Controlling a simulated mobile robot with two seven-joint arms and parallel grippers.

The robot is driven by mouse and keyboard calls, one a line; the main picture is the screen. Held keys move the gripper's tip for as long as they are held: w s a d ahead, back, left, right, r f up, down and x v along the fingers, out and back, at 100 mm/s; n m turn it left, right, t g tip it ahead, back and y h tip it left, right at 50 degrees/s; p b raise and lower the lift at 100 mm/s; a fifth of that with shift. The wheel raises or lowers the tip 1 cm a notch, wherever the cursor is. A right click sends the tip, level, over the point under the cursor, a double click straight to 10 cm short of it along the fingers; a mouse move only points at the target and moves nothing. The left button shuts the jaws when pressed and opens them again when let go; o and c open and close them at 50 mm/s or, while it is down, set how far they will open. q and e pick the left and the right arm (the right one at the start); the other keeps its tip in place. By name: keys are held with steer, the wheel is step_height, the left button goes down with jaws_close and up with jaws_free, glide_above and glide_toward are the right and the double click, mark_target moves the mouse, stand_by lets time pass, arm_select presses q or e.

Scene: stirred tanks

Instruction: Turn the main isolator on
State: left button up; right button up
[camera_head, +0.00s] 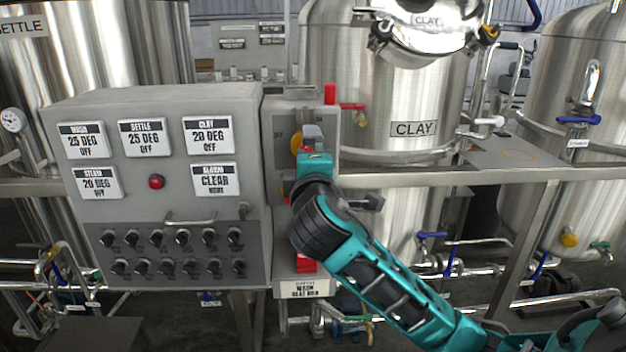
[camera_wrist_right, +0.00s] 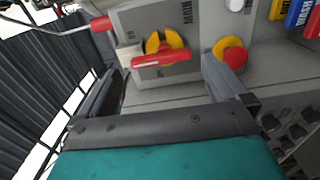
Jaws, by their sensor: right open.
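The main isolator (camera_wrist_right: 162,54) has a red handle on a yellow disc, beside the vertical "MAIN" lettering, in the right wrist view. Its handle lies nearly level across that picture, slightly tilted. My right gripper (camera_head: 312,133) is in front of the grey isolator box (camera_head: 285,115). Its two fingers are apart in the right wrist view (camera_wrist_right: 168,78), one on each side below the handle, with nothing visible between them. Contact cannot be told. My left gripper is not in view.
A red button on a yellow base (camera_wrist_right: 233,56) sits close to the right finger. The control panel (camera_head: 160,210) with several knobs is at left; the clay tank (camera_head: 400,170) stands behind. A rail (camera_head: 440,176) runs rightward.

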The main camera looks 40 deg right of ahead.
steer(key=v, duration=0.8)
steer(key=shift+a+f, duration=0.1)
steer(key=shift+f, duration=0.05)
steer(key=a+f+m+g+y, duration=0.1)
steer(key=a+f+y, duration=0.25)
steer(key=f, duration=0.75)
steer(key=a+f+g+y, duration=0.1)
steer(key=a+f+y, duration=0.25)
steer(key=f, duration=0.75)
steer(key=s+a+f+m+g+y, duration=0.2)
steer(key=s+a+f+m+y, duration=0.2)
steer(key=s+f+m, duration=0.4)
steer(key=s+f, duration=0.5)
steer(key=f, duration=0.3)
steer(key=shift+s+f+g, duration=0.15)
steer(key=shift+f+g, duration=0.1)
steer(key=shift+g, duration=0.05)
